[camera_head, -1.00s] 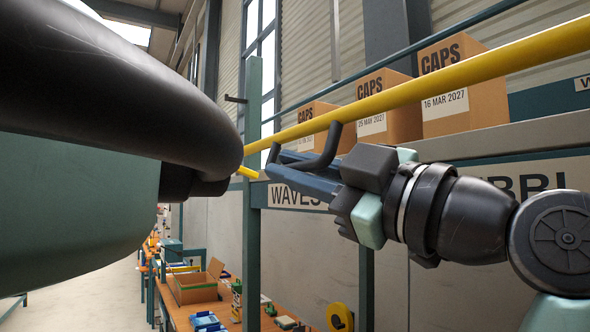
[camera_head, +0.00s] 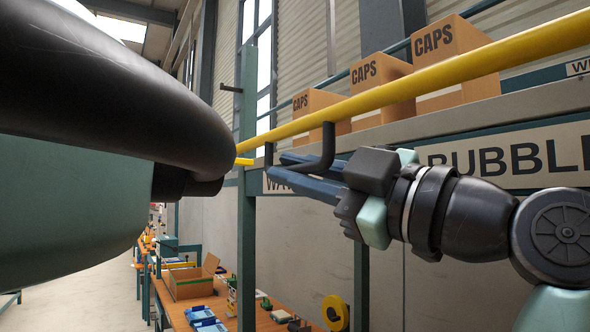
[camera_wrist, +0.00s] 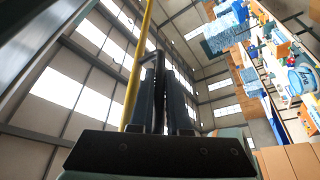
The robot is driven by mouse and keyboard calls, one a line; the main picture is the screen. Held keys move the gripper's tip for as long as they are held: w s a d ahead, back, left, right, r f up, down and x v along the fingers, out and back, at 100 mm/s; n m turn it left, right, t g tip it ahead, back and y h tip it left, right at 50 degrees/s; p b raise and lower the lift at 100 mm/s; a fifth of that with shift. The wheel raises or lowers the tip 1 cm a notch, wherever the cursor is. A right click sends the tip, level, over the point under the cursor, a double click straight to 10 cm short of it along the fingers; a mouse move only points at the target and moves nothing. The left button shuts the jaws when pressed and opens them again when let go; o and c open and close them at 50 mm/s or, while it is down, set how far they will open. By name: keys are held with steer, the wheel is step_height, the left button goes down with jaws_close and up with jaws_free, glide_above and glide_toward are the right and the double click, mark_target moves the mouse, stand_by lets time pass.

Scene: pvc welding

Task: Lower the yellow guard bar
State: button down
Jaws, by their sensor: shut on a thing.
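The yellow guard bar (camera_head: 400,88) runs slanting across the head view, from the upper right down to the left, in front of the shelf with boxes. A black U-shaped handle (camera_head: 328,148) hangs from its underside. My gripper (camera_head: 282,167) is at this handle, just below the bar, its long dark fingers shut on it. In the wrist view the bar (camera_wrist: 138,70) passes just left of my fingers, and the handle (camera_wrist: 159,72) shows at the fingertips. The exact contact is partly hidden by the fingers. A short yellow piece (camera_head: 243,162) shows by the green post.
A green post (camera_head: 247,220) stands at the bar's far left end. Cardboard CAPS boxes (camera_head: 450,50) stand behind the bar. A workbench (camera_head: 190,312) with an open box (camera_head: 190,282) and a yellow reel (camera_head: 335,312) are below. The aisle floor at left is clear.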

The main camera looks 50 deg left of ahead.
steer(key=c, duration=0.9)
jaws_free()
steer(key=shift+d, duration=0.1)
steer(key=b+v, duration=0.2)
steer(key=v, duration=1.1)
